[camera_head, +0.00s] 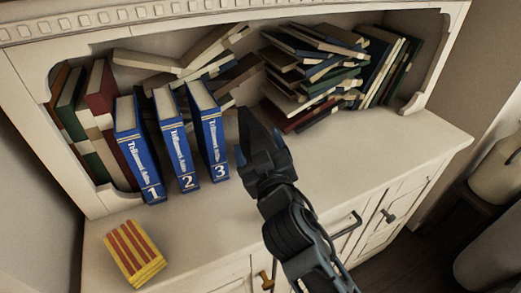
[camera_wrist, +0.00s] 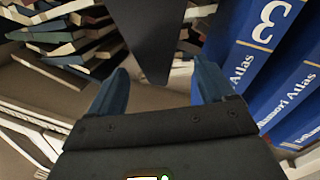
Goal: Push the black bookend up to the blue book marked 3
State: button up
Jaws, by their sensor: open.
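The blue book marked 3 (camera_head: 212,140) stands upright at the right end of a row with blue books marked 1 (camera_head: 137,155) and 2 (camera_head: 176,145). The black bookend (camera_head: 252,128) is a dark tapering plate just right of book 3, with a small gap between them. In the wrist view, the bookend (camera_wrist: 153,35) points down between the fingertips, and book 3 (camera_wrist: 258,35) is at the right. My gripper (camera_head: 259,148) is open, its blue-tipped fingers (camera_wrist: 160,68) apart. I cannot tell whether a finger touches the bookend. The bookend's base is hidden.
Messy book piles (camera_head: 310,70) fill the shelf behind. Leaning books (camera_head: 385,65) stand at the right. The front right of the top is clear.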

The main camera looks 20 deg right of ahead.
jog(key=shift+w+d+p, duration=0.1)
jog(key=shift+w+d, duration=0.1)
jog(key=shift+w, duration=0.8)
jog(key=shift+w+d+p, duration=0.15)
jog(key=shift+w+d, duration=0.05)
jog(key=shift+w, duration=0.75)
jog(key=shift+w+d+p, duration=0.1)
jog(key=shift+w+d, duration=0.1)
jog(key=shift+w, duration=0.8)
jog(key=shift+c, duration=0.2)
jog(key=shift+f, duration=0.1)
grip_shut()
